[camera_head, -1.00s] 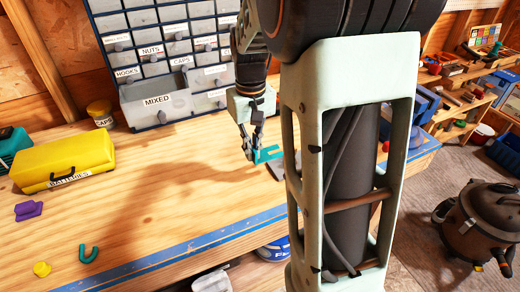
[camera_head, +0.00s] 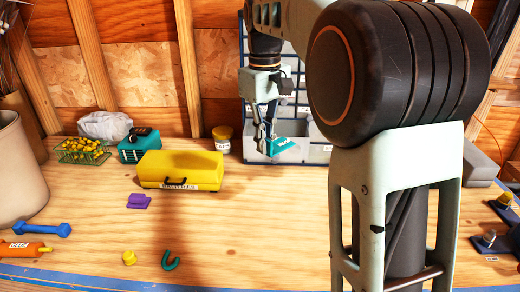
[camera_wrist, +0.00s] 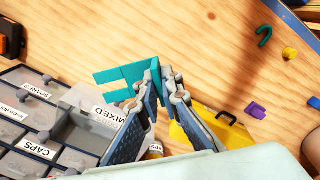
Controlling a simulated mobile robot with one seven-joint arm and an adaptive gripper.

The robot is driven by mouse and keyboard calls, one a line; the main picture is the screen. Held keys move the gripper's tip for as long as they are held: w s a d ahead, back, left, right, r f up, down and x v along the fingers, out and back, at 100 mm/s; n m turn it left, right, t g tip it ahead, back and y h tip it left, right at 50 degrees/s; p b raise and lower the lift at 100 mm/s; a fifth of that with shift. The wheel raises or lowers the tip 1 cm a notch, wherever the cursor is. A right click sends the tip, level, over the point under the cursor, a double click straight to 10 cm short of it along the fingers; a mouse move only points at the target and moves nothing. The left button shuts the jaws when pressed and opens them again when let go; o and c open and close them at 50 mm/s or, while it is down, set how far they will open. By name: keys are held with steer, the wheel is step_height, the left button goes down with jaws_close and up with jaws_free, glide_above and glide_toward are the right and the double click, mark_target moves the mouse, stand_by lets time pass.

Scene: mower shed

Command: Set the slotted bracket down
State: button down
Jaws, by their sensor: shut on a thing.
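The slotted bracket (camera_head: 286,147) is a flat teal piece with a slot between two prongs. It shows in the wrist view (camera_wrist: 122,78), its prongs pointing left. My gripper (camera_head: 268,141) is shut on one end of it, and both fingertips meet at the bracket in the wrist view (camera_wrist: 157,74). In the head view the bracket overlaps the front of the drawer cabinet. It appears held above the wooden workbench (camera_head: 250,225); its exact height I cannot tell.
The drawer cabinet (camera_head: 318,153) stands behind my gripper, its MIXED bin (camera_wrist: 84,100) close by in the wrist view. A purple piece (camera_head: 138,201), yellow knob (camera_head: 129,257) and green hook (camera_head: 170,261) lie nearer. Bench centre is clear.

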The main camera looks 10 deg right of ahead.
steer(key=shift+w+a+r, duration=0.1)
steer(key=shift+w+r, duration=0.1)
steer(key=shift+w, duration=0.1)
steer(key=w+d+p, duration=0.3)
steer(key=w+p, duration=0.7)
steer(key=w, duration=0.7)
steer(key=f+b, duration=0.1)
steer(key=f, duration=0.6)
steer(key=shift+d+f+b, duration=0.1)
steer(key=shift+d+b, duration=0.1)
steer(key=shift+b, duration=0.1)
steer(key=shift+f, duration=2.45)
steer(key=shift+f, duration=0.15)
steer(key=c, duration=2.4)
jaws_free()
